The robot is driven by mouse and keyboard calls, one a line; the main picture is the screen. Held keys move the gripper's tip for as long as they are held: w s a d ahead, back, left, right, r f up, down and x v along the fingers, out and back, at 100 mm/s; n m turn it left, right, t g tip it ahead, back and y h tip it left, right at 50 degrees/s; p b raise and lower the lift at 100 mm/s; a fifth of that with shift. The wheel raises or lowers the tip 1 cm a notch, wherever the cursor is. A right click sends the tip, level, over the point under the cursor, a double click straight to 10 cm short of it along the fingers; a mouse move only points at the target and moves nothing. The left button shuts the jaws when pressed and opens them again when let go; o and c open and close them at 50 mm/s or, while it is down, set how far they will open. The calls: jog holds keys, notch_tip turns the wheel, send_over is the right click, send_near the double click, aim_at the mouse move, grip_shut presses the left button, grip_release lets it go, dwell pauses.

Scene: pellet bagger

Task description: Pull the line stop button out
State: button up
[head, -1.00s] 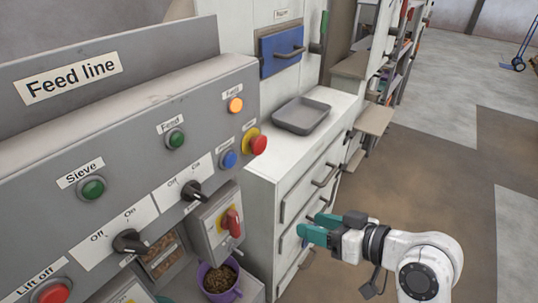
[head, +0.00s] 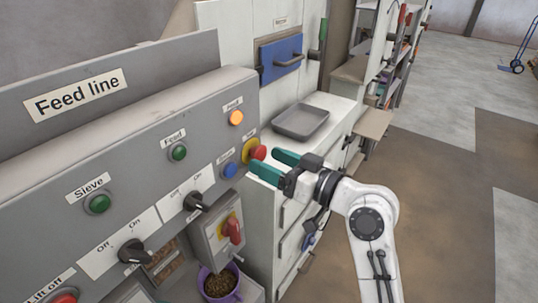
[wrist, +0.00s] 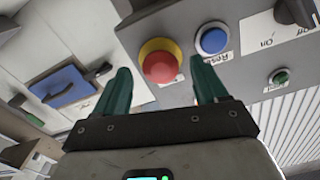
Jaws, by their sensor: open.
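The line stop button is a red mushroom button (head: 257,153) on a yellow collar, at the right end of the grey Feed line panel. In the wrist view the red button (wrist: 160,67) lies ahead of and between my two green fingertips. My gripper (head: 268,164) is open and empty, with its fingers pointing at the panel just in front of the button. In the wrist view my gripper (wrist: 163,80) has one finger to each side of the button, the right one close to the blue reset button (wrist: 213,40). I cannot tell whether a finger touches the red button.
The blue button (head: 229,170) sits just left of the red one, with an orange lamp (head: 236,118) above. A red rotary switch (head: 232,230) on a box and a purple cup (head: 219,284) are below. A grey tray (head: 301,121) lies on the white cabinet behind.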

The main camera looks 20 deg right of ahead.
jog(key=shift+w+a, duration=0.35)
jog(key=shift+w, duration=0.1)
grip_shut()
dwell(0.5)
